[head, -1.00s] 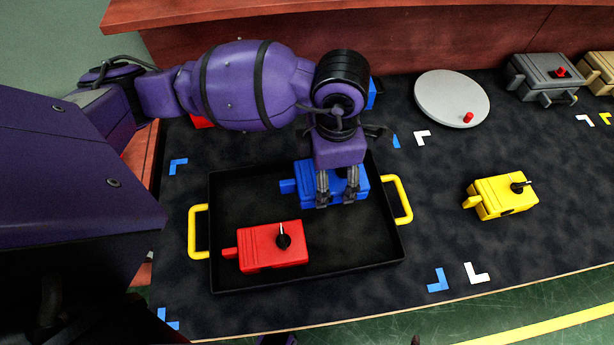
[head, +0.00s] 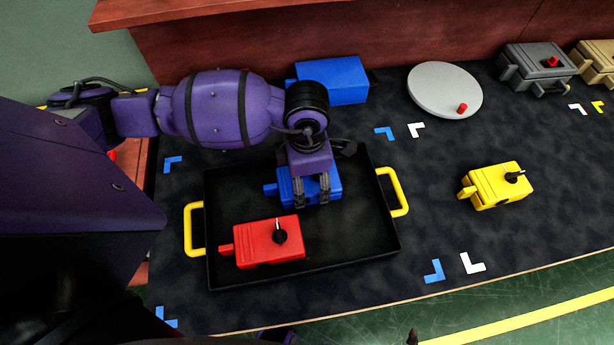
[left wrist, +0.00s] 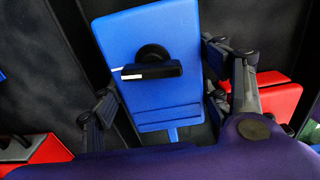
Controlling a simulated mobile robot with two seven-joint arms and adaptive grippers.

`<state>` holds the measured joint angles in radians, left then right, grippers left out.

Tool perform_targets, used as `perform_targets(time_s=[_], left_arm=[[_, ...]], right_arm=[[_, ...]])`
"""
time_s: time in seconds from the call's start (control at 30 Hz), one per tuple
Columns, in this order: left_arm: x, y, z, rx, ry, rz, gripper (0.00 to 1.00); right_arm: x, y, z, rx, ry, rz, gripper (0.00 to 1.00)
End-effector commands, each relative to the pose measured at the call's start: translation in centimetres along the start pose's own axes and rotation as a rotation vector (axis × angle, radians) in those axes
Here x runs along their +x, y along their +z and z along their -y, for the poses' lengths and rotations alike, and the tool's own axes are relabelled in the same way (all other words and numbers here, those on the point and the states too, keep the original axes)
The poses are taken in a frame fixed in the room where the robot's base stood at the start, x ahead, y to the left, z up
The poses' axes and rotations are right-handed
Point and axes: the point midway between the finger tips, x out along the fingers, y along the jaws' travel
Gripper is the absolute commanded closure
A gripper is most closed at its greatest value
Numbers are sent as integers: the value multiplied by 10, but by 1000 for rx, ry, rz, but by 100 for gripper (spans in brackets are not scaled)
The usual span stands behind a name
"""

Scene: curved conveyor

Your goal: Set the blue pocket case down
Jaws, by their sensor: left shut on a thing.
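The blue pocket case (head: 284,186) has a black knob and a small tab at its left end. It is over the back middle of the black tray (head: 385,252), behind the red case. My left gripper (head: 311,200) points down and is shut on it. In the left wrist view the blue case (left wrist: 160,97) sits between the two fingers, its knob facing the camera. The gripper hides part of the case in the head view. I cannot tell whether its underside touches the tray floor. My right gripper is not in view.
A red case (head: 262,245) lies at the tray's front left. The tray has yellow handles (head: 400,192). A larger blue box (head: 345,82), grey disc (head: 440,92), yellow case (head: 492,187) and grey case (head: 535,65) are outside it. The tray's right side is clear.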

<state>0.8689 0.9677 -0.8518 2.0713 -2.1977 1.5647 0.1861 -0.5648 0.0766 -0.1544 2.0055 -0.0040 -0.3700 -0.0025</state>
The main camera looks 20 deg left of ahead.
Motion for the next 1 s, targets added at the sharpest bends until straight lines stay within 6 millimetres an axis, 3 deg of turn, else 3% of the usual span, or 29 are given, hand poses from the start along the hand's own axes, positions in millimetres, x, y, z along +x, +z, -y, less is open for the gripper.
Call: perform_targets(time_s=[0.07, 0.1, 0.23, 0.67, 0.77, 1.0], left_arm=[[3, 0, 0, 0, -1, -1, 60], [4, 0, 0, 0, -1, -1, 29], [3, 0, 0, 0, 0, -1, 12], [-4, 0, -1, 0, 2, 1, 11], [-16, 1, -1, -1, 2, 1, 11], [-68, 1, -1, 1, 4, 3, 11]], right_arm=[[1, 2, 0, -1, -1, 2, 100], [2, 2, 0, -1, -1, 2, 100], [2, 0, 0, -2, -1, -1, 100], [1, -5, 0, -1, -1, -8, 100], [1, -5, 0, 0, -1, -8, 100], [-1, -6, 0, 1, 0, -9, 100]])
